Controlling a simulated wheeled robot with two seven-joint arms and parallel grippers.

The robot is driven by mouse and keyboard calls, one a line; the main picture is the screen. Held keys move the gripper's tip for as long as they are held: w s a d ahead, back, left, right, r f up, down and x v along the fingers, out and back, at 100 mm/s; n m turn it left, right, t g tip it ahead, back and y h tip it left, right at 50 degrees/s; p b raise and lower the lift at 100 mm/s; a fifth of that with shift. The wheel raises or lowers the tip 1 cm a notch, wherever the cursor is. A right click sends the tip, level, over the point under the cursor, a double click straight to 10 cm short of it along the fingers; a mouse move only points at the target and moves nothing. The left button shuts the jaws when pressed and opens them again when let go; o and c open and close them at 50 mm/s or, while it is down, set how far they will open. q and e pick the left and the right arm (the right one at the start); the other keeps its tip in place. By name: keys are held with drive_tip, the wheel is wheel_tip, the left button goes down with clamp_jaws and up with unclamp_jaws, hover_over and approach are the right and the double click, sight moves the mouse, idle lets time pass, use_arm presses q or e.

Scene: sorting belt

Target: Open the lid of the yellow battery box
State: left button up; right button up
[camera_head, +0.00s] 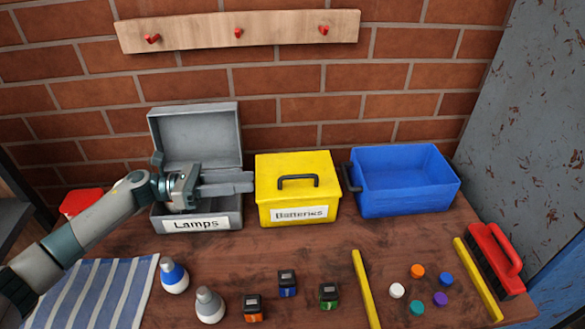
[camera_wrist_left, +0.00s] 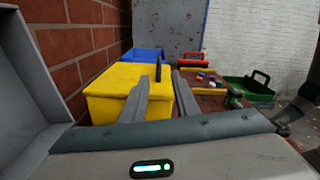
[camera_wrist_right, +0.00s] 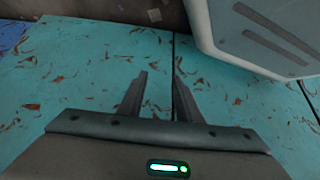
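The yellow battery box (camera_head: 273,202) stands at the back middle of the table with its lid (camera_head: 300,162) shut. A black handle (camera_head: 297,179) is on the lid and a "Batteries" label is on the front. My left gripper (camera_head: 250,182) is over the grey lamps box, pointing right, with its fingertips close to the left side of the yellow box. In the left wrist view its fingers (camera_wrist_left: 160,80) are apart with nothing held, and the yellow box (camera_wrist_left: 110,85) lies ahead. My right gripper (camera_wrist_right: 161,78) is open and empty over a turquoise surface, outside the head view.
The grey lamps box (camera_head: 237,215) stands left with its lid raised behind my left gripper. An open blue bin (camera_head: 400,203) stands right of the yellow box. Bulbs, small batteries, coloured discs, yellow strips and a red brush (camera_head: 490,262) lie in front.

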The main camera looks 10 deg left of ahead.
sight(291, 176)
use_arm(q)
drive_tip(key=shift+w, duration=0.15)
use_arm(e)
drive_tip(key=shift+w+r, duration=0.1)
drive_tip(key=shift+w, duration=0.25)
use_arm(q)
drive_tip(key=shift+d, duration=0.15)
use_arm(e)
drive_tip(key=shift+r, duration=0.1)
